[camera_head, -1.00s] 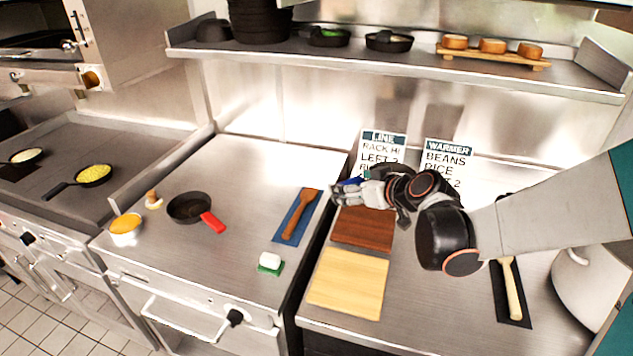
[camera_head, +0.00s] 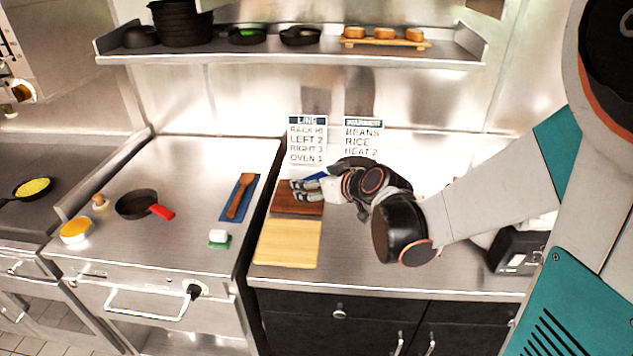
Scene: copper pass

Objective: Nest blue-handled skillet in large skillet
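A small strip of blue (camera_head: 317,176) shows just behind my gripper's fingers, above the dark brown board. It may be the blue handle, but the rest is hidden and I cannot tell if it is held. My gripper (camera_head: 299,188) points left over that board; its finger gap is not clear. No skillet is plainly the large one. A black skillet with a red handle (camera_head: 136,204) sits on the middle steel top. A dark pan with yellow food (camera_head: 33,188) is at the far left. Dark pans (camera_head: 301,36) also stand on the wall shelf.
The dark brown board (camera_head: 296,205) and a pale board (camera_head: 287,243) lie on the right counter. A spatula on a blue mat (camera_head: 238,198), a green-and-white sponge (camera_head: 219,238) and an orange-filled bowl (camera_head: 76,230) are on the middle top. Two signs (camera_head: 307,140) stand at the back wall.

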